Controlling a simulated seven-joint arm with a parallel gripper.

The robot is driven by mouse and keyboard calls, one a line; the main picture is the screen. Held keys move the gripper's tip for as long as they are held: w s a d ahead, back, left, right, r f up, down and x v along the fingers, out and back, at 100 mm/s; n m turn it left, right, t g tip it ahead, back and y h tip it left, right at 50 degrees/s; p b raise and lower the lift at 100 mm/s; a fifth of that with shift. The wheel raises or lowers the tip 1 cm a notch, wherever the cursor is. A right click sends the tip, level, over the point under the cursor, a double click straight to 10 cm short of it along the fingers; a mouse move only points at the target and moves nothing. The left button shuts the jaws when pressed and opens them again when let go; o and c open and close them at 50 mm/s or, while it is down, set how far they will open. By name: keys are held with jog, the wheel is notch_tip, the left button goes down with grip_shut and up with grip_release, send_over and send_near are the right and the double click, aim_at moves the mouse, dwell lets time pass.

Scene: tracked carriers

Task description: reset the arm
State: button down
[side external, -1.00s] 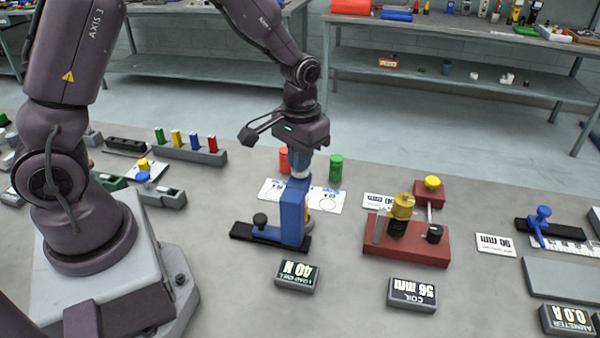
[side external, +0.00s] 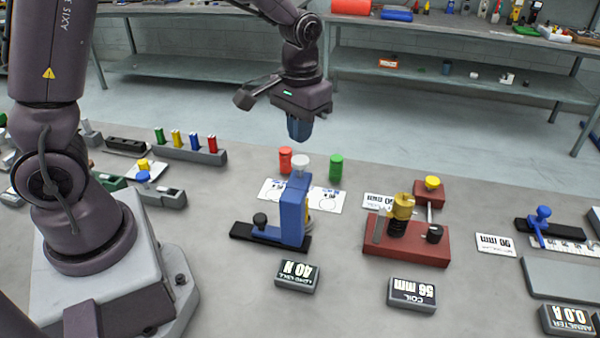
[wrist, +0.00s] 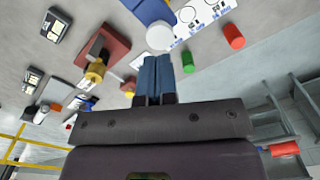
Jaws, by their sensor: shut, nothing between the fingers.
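My gripper (side external: 299,131) is in the air above the far side of the table, higher than the blue load-cell stand (side external: 293,212) and apart from it. Its blue fingers are together with nothing between them. The stand has a white knob (side external: 301,163) on top and a black base. In the wrist view the closed fingers (wrist: 155,68) point at the table, with the white knob (wrist: 160,37) just beyond their tips.
A red cylinder (side external: 285,160) and a green cylinder (side external: 336,168) stand behind the blue stand by printed white cards. The red coil fixture (side external: 408,249) is to the right. Display blocks reading 40 N (side external: 297,277) and 56 mm (side external: 412,294) lie in front.

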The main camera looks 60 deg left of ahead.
dwell(0.6)
jog(key=s+d+r+m+t, duration=0.2)
jog(key=s+r+t, duration=0.3)
jog(key=s+r, duration=0.8)
jog(key=s+m, duration=0.1)
jog(key=s, duration=0.2)
jog(key=shift+s+r+t, duration=0.25)
jog(key=shift+t, duration=0.05)
